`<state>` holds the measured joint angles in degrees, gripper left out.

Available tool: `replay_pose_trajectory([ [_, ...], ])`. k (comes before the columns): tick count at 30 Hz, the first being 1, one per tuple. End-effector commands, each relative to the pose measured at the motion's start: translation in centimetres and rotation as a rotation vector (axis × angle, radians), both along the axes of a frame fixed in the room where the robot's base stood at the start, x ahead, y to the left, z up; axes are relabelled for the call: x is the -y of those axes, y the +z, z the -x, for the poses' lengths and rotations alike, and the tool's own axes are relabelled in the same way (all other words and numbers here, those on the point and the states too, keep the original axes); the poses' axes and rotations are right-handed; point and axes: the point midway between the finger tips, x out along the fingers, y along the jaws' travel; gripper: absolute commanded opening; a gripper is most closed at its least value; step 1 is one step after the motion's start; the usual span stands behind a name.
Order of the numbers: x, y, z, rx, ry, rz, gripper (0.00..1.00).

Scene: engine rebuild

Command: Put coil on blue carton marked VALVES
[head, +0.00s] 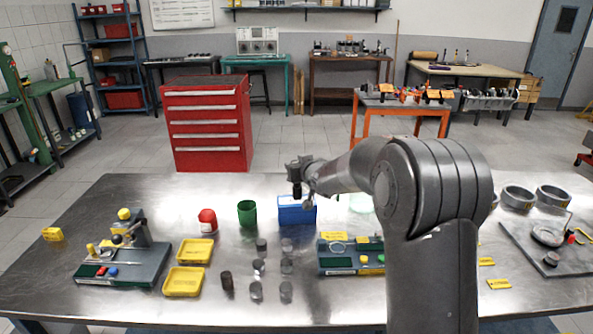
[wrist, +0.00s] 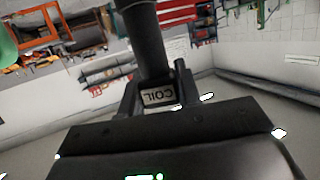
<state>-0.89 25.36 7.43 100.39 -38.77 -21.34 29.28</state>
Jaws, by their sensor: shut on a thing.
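In the wrist view the coil (wrist: 149,40) sits between the two fingers (wrist: 158,90). In the head view the gripper is just above the blue carton (head: 291,215), over its back part. A small dark part of the coil (head: 297,190) shows below the gripper, near the carton's top edge; I cannot tell whether they touch. The carton stands upright on the metal table. Its marking is too small to read.
A green cup (head: 247,213) and a red jar (head: 207,221) stand left of the carton. Yellow trays (head: 183,282), several small cylinders (head: 257,291) and a grey-blue fixture (head: 337,264) lie nearer. Large metal rings (head: 517,198) are at the right. My arm hides part of the table.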

Motion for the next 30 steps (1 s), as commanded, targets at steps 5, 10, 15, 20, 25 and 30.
replay_pose_trajectory([
  [5, -0.03, -1.27, -0.01, 0.003, 0.000, -0.001, 0.01],
  [10, 0.00, -1.25, -0.02, 0.004, 0.000, -0.002, 0.01],
  [15, 0.00, -1.63, -0.02, 0.003, 0.001, -0.001, 0.01],
  [20, 0.01, -1.58, 0.00, 0.002, 0.001, -0.001, 0.44],
  [25, 0.01, -1.57, 0.00, 0.002, 0.000, -0.001, 0.52],
  [30, 0.02, -1.51, -0.01, 0.003, 0.000, -0.001, 0.52],
])
